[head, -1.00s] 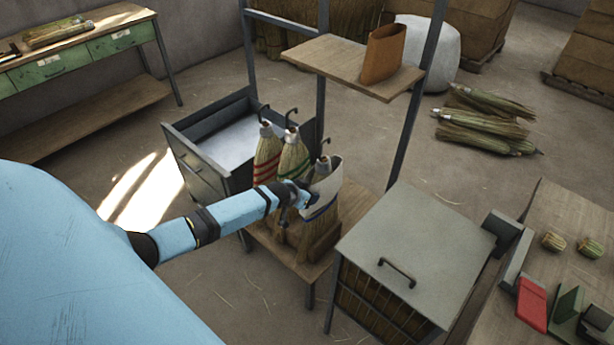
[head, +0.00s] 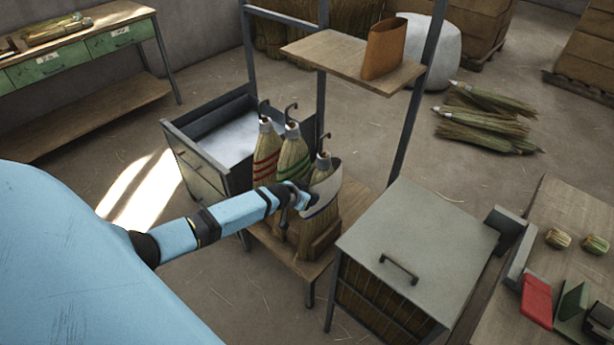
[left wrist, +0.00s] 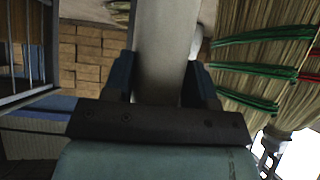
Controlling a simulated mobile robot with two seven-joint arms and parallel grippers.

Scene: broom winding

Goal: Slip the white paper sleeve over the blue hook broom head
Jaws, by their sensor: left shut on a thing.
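The white paper sleeve (head: 325,190) is at the head of the front broom (head: 318,235) in the head view. The broom's grey cap and dark hook (head: 324,150) stand clear above it and straw shows below. A blue band runs along the sleeve's lower edge; I cannot tell whether the sleeve goes fully around the head. My left gripper (head: 303,199) is shut on the sleeve's left side. In the left wrist view its fingers (left wrist: 161,84) pinch a pale sheet (left wrist: 165,50). My right gripper is not in view.
A red-banded broom (head: 266,158) and a green-banded broom (head: 293,158) stand close behind my left gripper. A wooden shelf (head: 330,58) with a brown sleeve (head: 384,48) is above. A grey-lidded cabinet (head: 420,235) stands to the right.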

